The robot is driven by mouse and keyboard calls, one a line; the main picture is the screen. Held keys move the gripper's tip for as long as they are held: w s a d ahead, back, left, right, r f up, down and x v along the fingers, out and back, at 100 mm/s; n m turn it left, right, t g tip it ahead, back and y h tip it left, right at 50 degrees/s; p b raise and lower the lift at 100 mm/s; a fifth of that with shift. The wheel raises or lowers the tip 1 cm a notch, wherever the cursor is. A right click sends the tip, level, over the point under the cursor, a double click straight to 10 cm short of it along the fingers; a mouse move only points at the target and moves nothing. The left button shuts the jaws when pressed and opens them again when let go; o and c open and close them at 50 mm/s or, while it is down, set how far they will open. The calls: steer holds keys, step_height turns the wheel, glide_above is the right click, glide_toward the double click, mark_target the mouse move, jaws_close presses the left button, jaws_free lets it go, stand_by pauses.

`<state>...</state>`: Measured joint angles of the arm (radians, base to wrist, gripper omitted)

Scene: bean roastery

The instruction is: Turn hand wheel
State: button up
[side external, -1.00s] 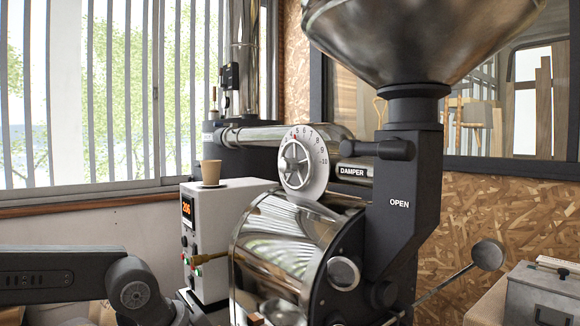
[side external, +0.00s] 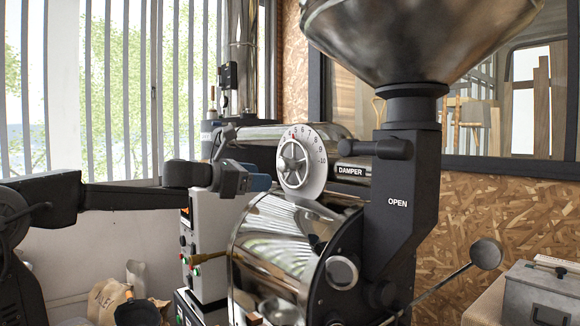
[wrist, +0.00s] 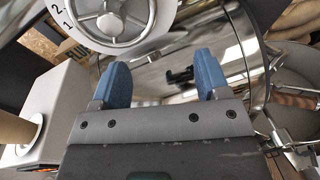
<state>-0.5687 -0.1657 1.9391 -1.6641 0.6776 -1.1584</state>
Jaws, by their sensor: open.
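The hand wheel is a pale round dial with numbers and a silver spoked hub. In the side external view the hand wheel (side external: 293,165) sits on the pipe beside the DAMPER label (side external: 351,171), with a red mark near its top. In the wrist view the hand wheel (wrist: 113,22) is at the top left, cut by the frame edge. My gripper (side external: 262,182) is just left of the wheel in the side view. In the wrist view my gripper (wrist: 165,76) has two blue fingers wide apart with nothing between them, beyond which lies the shiny drum.
The shiny roaster drum (side external: 275,250) lies below the wheel, with the big hopper (side external: 420,35) above right. A control box (side external: 205,235) stands below my arm. A paper cup (wrist: 15,130) stands on it in the wrist view. A paper bag (side external: 108,300) is lower left.

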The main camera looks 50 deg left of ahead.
mark_target(290, 165)
steer(key=a+r+n+t+y, duration=0.1)
steer(key=a+r+n+y, duration=0.1)
steer(key=a+n, duration=0.25)
steer(key=w, duration=1.4)
steer(key=shift+a+f, duration=0.25)
steer(key=shift+a, duration=0.05)
steer(key=shift+c, duration=0.4)
steer(key=c, duration=1.2)
